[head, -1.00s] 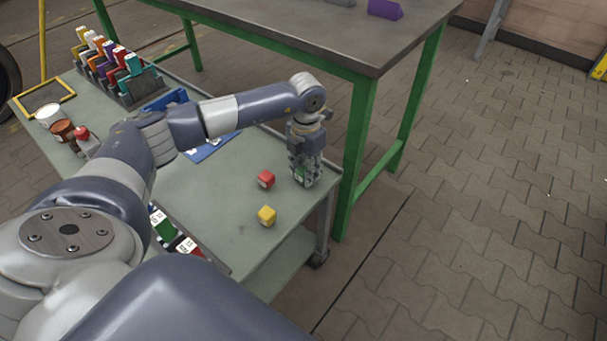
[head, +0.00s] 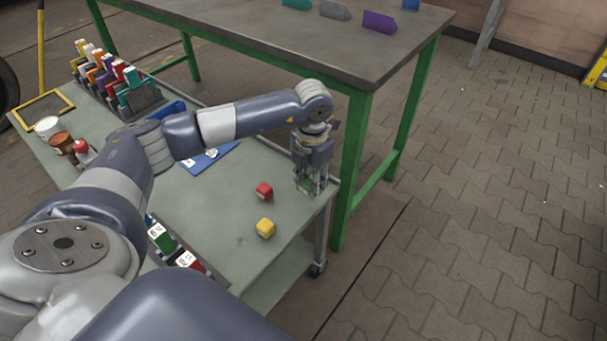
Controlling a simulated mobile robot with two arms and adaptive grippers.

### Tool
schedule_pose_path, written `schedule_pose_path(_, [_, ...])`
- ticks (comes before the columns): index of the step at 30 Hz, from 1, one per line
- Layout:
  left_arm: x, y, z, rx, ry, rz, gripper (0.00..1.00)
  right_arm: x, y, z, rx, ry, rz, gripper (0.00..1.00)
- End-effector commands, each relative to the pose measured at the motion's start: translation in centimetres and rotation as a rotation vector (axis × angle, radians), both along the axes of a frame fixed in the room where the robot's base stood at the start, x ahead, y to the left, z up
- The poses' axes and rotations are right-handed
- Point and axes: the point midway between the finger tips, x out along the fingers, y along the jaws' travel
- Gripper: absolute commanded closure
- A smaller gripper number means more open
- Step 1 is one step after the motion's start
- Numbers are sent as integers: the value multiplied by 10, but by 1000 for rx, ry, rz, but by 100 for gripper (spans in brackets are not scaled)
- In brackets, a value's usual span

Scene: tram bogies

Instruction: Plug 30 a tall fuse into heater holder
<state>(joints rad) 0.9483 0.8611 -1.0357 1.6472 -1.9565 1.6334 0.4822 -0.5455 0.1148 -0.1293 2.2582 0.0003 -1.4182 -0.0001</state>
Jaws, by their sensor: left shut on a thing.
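My left gripper (head: 309,188) is at the right end of the grey-green trolley top (head: 225,215), pointing down. It is shut on a small green thing, mostly hidden between the fingers; I cannot tell whether this is the 30 a tall fuse or whether it touches the trolley. A green block with a white label (head: 160,236) and a red block with a white label (head: 188,259) are at the trolley's near edge, partly hidden by my arm. Their print is too small to read surely. I cannot pick out the heater holder. My right gripper is not in view.
A rack of several coloured labelled pieces (head: 132,90) stands at the back left. A green-legged table (head: 300,38) stands close behind. Paved floor at right is clear.

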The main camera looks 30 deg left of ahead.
Motion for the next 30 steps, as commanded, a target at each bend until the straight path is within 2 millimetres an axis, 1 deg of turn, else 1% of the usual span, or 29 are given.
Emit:
schedule_pose_path(1, [-7, -13, 3, -2, -1, -7, 92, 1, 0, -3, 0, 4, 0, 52])
schedule_pose_path(6, [-29, -53, 7, -1, 0, -6, 92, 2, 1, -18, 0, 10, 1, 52])
schedule_pose_path(9, [-39, -73, 9, -1, -1, -5, 92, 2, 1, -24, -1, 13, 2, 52])
schedule_pose_path(12, [-47, -88, 10, -1, -1, -3, 92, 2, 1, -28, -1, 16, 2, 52])
schedule_pose_path(15, [-53, -98, 11, 1, 0, -1, 92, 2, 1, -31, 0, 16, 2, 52])
schedule_pose_path(18, [-56, -103, 11, 1, 0, 0, 92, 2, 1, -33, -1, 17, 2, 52])
schedule_pose_path(30, [-57, -105, 11, 1, 0, 2, 92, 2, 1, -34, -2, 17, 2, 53])
